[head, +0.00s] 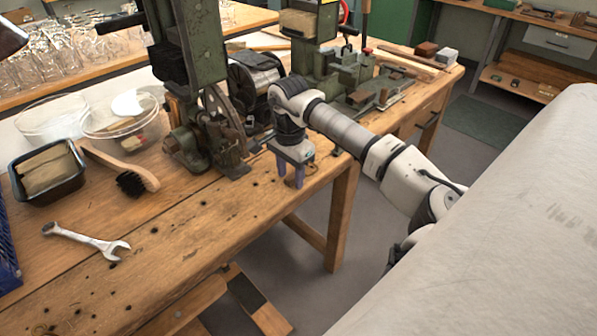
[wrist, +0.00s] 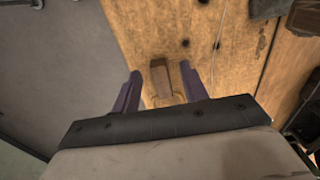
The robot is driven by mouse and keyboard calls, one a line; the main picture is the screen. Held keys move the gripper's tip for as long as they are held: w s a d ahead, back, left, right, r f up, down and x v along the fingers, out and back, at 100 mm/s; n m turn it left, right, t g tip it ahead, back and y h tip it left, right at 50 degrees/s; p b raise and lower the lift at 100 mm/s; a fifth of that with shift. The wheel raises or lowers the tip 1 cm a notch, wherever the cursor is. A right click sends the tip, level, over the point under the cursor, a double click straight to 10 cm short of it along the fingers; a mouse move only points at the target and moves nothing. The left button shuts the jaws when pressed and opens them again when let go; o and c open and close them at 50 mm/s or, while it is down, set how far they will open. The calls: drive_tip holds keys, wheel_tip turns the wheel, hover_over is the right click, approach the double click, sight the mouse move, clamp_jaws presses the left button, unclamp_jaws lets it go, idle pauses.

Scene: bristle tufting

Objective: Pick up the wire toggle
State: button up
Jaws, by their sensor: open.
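The wire toggle (wrist: 160,80) appears to be the small brown wooden piece with a yellowish part below it, on the worn wooden bench near its edge. In the wrist view my gripper (wrist: 160,71) is open, with one purple finger on each side of it and a visible gap on both sides. In the head view my gripper (head: 290,181) points down over the bench's right front corner. The toggle is too small and too hidden by the fingers to make out clearly there. I cannot tell the exact height of the fingertips.
The wooden bench (head: 190,220) is clear in front of the green machine (head: 205,130). A wrench (head: 86,240), a brush (head: 125,172) and a black tray (head: 76,187) lie to the left. The bench edge drops to the floor close beside my gripper.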

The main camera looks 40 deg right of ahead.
drive_tip(key=shift+f, duration=0.1)
drive_tip(key=shift+c, duration=0.2)
clamp_jaws()
